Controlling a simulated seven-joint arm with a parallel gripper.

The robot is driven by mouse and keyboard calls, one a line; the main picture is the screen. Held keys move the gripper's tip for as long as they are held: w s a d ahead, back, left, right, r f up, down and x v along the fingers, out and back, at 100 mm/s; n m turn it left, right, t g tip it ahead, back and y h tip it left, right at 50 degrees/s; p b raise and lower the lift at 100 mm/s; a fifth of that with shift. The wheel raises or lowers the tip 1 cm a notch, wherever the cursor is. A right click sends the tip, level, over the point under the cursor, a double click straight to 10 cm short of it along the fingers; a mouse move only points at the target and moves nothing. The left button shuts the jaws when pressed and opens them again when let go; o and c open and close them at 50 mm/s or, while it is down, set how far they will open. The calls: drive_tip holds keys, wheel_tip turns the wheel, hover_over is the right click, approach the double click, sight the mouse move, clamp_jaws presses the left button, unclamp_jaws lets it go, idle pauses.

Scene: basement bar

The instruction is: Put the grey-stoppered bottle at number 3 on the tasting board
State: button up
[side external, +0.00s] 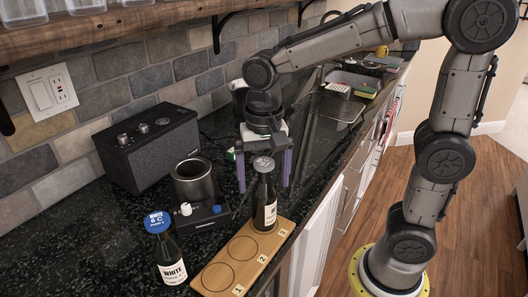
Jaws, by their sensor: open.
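The grey-stoppered bottle (265,203), dark glass with a pale label, stands upright on the far end of the wooden tasting board (261,258), beside the number 3. It covers the circle there. The circles by numbers 1 and 2 are empty. My gripper (263,187) is open above the bottle. Its two purple fingers point down, one to the left and one to the right of the bottle's stopper and neck, with visible gaps. Whether the fingers are level with the bottle in depth is hard to tell.
A blue-stoppered bottle (171,252) stands left of the board. Behind are a dark metal cup (194,182) on a small black device (205,213) and a black speaker (148,146). A wire rack (335,106) lies farther along the counter. The counter's front edge is close right of the board.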

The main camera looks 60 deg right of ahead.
wheel_tip(320, 180, up, 11)
drive_tip(key=shift+f, duration=0.15)
drive_tip(key=s+d+f+n+t, duration=0.2)
drive_tip(key=s+d+f+n, duration=0.1)
drive_tip(key=s, duration=0.3)
drive_tip(key=s+d+f+n+t, duration=0.2)
drive_tip(key=s+f+n+t, duration=0.1)
drive_tip(key=s+f+n, duration=0.2)
drive_tip(key=shift+s+d+n+t, duration=0.3)
drive_tip(key=shift+s+d+n, duration=0.15)
drive_tip(key=shift+s, duration=0.25)
idle(0.5)
